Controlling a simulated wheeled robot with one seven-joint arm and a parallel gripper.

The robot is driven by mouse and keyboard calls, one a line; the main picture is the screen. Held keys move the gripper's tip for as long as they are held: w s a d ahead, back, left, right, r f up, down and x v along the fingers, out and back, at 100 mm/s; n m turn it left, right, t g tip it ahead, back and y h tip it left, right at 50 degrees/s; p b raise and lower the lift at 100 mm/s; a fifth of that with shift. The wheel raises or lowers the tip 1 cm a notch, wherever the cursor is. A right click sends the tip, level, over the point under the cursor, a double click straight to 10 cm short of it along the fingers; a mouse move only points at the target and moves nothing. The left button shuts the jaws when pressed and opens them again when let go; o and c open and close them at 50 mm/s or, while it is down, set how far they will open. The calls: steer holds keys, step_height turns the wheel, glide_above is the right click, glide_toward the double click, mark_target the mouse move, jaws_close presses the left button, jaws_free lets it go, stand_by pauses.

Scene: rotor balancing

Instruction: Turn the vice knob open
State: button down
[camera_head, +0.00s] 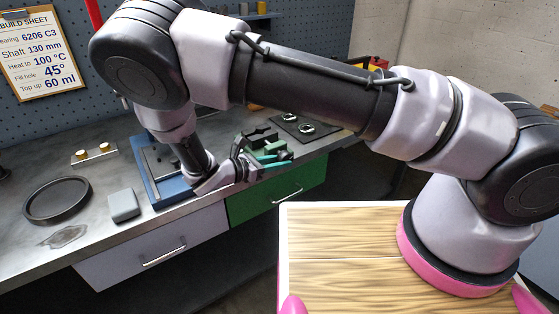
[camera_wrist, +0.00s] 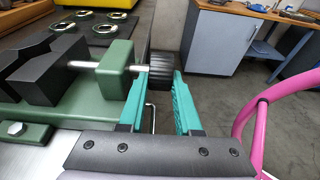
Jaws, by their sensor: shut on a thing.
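The vice (camera_wrist: 60,75) has a green base and dark jaw blocks. A bright screw rod runs from it through a green end block (camera_wrist: 116,66) to a black ribbed knob (camera_wrist: 161,70). My gripper (camera_wrist: 163,78) has teal fingers, one on each side of the knob, and is shut on it. In the head view my gripper (camera_head: 275,163) is at the vice (camera_head: 262,140) near the bench's front edge. The knob is hidden there. I cannot tell how far the vice jaws are apart.
A dark mat with bearing rings (camera_head: 306,127) lies behind the vice. A blue fixture (camera_head: 158,172), a grey box (camera_head: 124,205) and a black round tray (camera_head: 57,200) stand to the left on the bench. Open floor lies beyond the knob in the wrist view.

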steer(key=shift+f+t+h, duration=0.2)
steer(key=shift+t+h, duration=0.3)
steer(key=shift+h, duration=0.2)
steer(key=c, duration=0.9)
jaws_free()
steer(key=shift+f, duration=0.1)
steer(key=v, duration=1)
steer(key=shift+s+a+f, duration=0.1)
steer(key=shift+s+a, duration=0.1)
steer(key=shift+a, duration=0.1)
